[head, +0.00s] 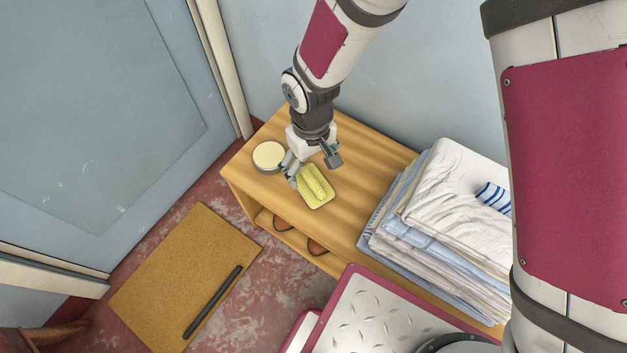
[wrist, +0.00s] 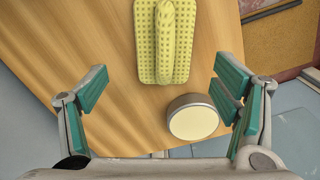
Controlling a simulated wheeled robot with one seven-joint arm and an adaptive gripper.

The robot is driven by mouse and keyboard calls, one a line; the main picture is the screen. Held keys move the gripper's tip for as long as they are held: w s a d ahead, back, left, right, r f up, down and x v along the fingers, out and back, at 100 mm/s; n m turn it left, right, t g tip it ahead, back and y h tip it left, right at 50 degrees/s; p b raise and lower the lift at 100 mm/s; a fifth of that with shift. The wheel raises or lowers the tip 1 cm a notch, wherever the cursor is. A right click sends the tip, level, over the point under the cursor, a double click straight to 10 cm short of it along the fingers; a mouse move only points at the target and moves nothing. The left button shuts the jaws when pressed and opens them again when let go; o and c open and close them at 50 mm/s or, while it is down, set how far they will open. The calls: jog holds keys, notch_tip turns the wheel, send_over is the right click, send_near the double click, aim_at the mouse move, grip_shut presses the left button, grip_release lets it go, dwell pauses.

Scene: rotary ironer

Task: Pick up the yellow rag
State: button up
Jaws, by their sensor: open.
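The yellow rag (head: 316,186) lies on the wooden bench top near its front edge, with a raised fold along its middle. In the wrist view the rag (wrist: 144,45) is at the top centre, beyond my fingertips, and its far end is cut off by the frame edge. My gripper (head: 312,169) is above the bench, beside and partly over the rag in the head view. Its teal-padded fingers (wrist: 160,92) are spread wide in the wrist view, with nothing held between them.
A round cream-topped tin (head: 268,155) stands left of the rag; in the wrist view the tin (wrist: 193,118) sits between the fingers. Folded linens (head: 440,220) are stacked on the bench's right part. Brown shoes (head: 283,223) sit on the shelf below. A mat (head: 180,270) with a dark bar lies on the floor.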

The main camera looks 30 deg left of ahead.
aim_at(311, 177)
jog(key=f+b, duration=0.1)
jog(key=f, duration=0.2)
jog(key=f+b, duration=0.1)
jog(key=f, duration=0.1)
jog(key=shift+s+f+b, duration=0.25)
jog(key=shift+f+b, duration=0.05)
jog(key=shift+b, duration=0.05)
jog(key=c, duration=1.2)
jog(key=shift+r, duration=0.2)
jog(key=shift+c, duration=0.2)
jog(key=shift+r+p, duration=0.5)
jog(key=shift+r, duration=0.2)
notch_tip(311, 177, up, 2)
jog(key=shift+r+p, duration=0.1)
jog(key=shift+p, duration=0.5)
jog(key=s+d+p, duration=0.1)
jog(key=s+d, duration=0.3)
jog(key=s, duration=0.2)
jog(key=s+d+r+p, duration=0.1)
jog(key=s+d, duration=0.3)
jog(key=s, duration=0.3)
jog(key=shift+s+d+p, duration=0.2)
jog(key=shift+s+p, duration=0.1)
jog(key=shift+o, duration=0.6)
